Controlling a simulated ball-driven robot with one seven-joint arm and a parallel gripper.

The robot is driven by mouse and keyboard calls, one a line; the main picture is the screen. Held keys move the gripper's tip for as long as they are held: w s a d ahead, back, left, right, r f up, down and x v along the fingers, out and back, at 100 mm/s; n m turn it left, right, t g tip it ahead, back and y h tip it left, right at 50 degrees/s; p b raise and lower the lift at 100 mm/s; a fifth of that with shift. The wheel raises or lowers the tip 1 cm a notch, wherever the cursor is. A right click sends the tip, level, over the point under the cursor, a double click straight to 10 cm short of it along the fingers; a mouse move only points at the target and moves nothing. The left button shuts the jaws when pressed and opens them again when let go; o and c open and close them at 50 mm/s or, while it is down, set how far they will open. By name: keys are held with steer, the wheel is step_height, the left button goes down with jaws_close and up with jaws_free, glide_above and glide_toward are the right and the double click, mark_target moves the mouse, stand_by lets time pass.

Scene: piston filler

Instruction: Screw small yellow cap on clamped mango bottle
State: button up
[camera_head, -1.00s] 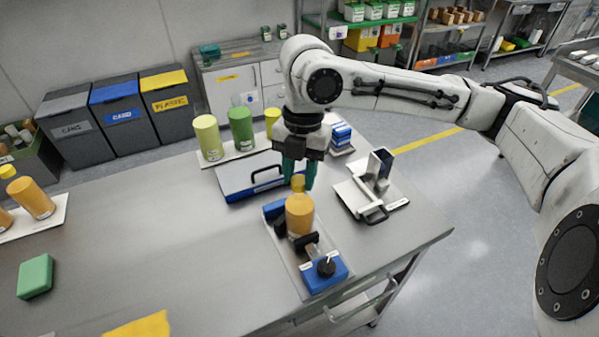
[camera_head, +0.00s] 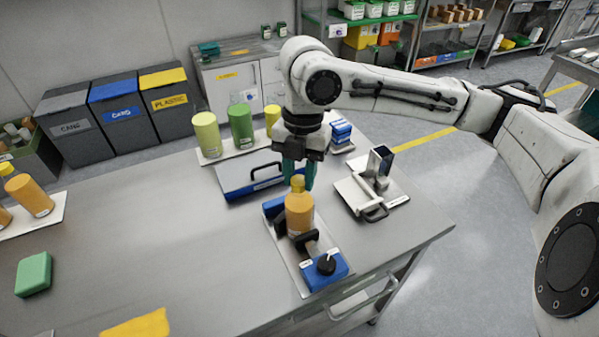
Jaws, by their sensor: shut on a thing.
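The mango bottle (camera_head: 299,214), orange, stands upright in the clamp fixture near the right part of the table. The fixture has dark jaws (camera_head: 306,241) around the bottle and a blue block with a black knob (camera_head: 326,265) at its front end. My gripper (camera_head: 299,182) points down over the bottle, its teal fingers shut on the small yellow cap (camera_head: 298,184). The cap is at the top of the bottle neck and looks in line with it. Whether its thread has caught cannot be seen. The fingers partly surround the cap.
A blue-edged flat case with a handle (camera_head: 248,174) lies behind the fixture. A white device with a lever (camera_head: 371,195) stands close on the right. Green and yellow bottles (camera_head: 240,127) stand on a tray behind.

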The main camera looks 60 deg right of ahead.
jaws_close()
steer(key=m+p, duration=0.1)
steer(key=m, duration=0.2)
steer(key=shift+m+t, duration=0.3)
steer(key=m, duration=0.3)
steer(key=shift+s+f+m+t+p, duration=0.1)
steer(key=shift+m+t+p, duration=0.2)
steer(key=shift+m+p, duration=0.1)
steer(key=m+p, duration=0.1)
steer(key=m, duration=0.3)
steer(key=shift+h, duration=0.3)
steer(key=m, duration=0.3)
steer(key=shift+s+m+t, duration=0.1)
steer(key=shift+m+t, duration=0.2)
steer(key=shift+t, duration=0.1)
steer(key=o, duration=1.1)
jaws_free()
steer(key=shift+o, duration=0.2)
